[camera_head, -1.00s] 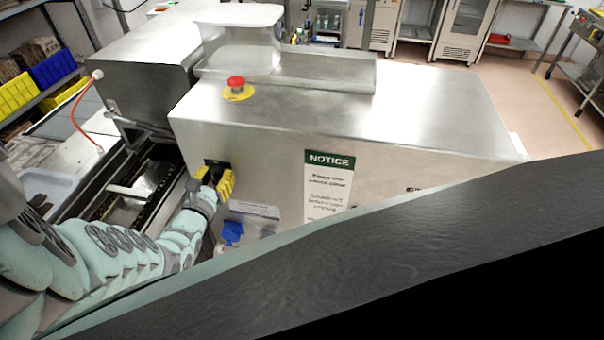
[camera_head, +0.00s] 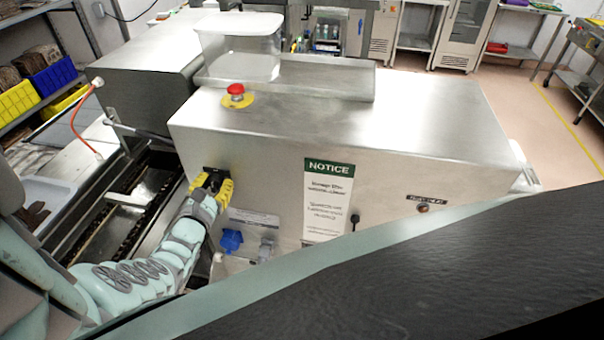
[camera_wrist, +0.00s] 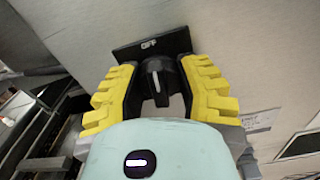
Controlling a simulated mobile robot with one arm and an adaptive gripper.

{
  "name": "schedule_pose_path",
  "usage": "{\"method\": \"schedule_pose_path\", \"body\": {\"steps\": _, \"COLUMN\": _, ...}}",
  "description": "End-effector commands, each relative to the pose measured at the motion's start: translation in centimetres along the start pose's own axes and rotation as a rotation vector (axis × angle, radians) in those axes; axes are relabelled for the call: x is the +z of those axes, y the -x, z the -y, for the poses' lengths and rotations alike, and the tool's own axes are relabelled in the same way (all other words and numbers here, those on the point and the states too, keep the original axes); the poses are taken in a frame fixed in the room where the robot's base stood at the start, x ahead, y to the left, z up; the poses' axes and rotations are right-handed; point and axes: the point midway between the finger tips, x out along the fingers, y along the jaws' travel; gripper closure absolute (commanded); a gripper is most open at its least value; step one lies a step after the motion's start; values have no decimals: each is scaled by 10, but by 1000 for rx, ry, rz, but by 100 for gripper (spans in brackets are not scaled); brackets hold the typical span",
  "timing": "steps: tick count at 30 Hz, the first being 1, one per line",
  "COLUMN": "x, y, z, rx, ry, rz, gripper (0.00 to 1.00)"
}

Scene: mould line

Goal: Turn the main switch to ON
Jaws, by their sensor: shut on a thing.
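The main switch is a black rotary knob (camera_wrist: 158,80) on a black plate (camera_wrist: 150,44) on the steel machine's front face. The plate has a small white marking, too small to read surely. In the head view the switch (camera_head: 213,170) is mostly hidden behind my gripper (camera_head: 212,186). My gripper (camera_wrist: 160,82) has yellow ridged fingers, one on each side of the knob, and is shut on it. The knob's pointer setting is not clear to me.
A red emergency button (camera_head: 236,89) sits on top of the steel housing (camera_head: 400,110). A NOTICE sign (camera_head: 328,200) is right of the switch. A blue socket (camera_head: 231,240) is just below my gripper. A conveyor (camera_head: 115,215) runs at left.

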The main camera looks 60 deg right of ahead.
Motion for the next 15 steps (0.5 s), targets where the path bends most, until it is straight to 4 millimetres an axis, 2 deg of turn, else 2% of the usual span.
{"method": "schedule_pose_path", "body": {"steps": 15, "x": -2, "y": 0, "z": 0, "rx": 0, "ry": -164, "rz": -6, "gripper": 100}}
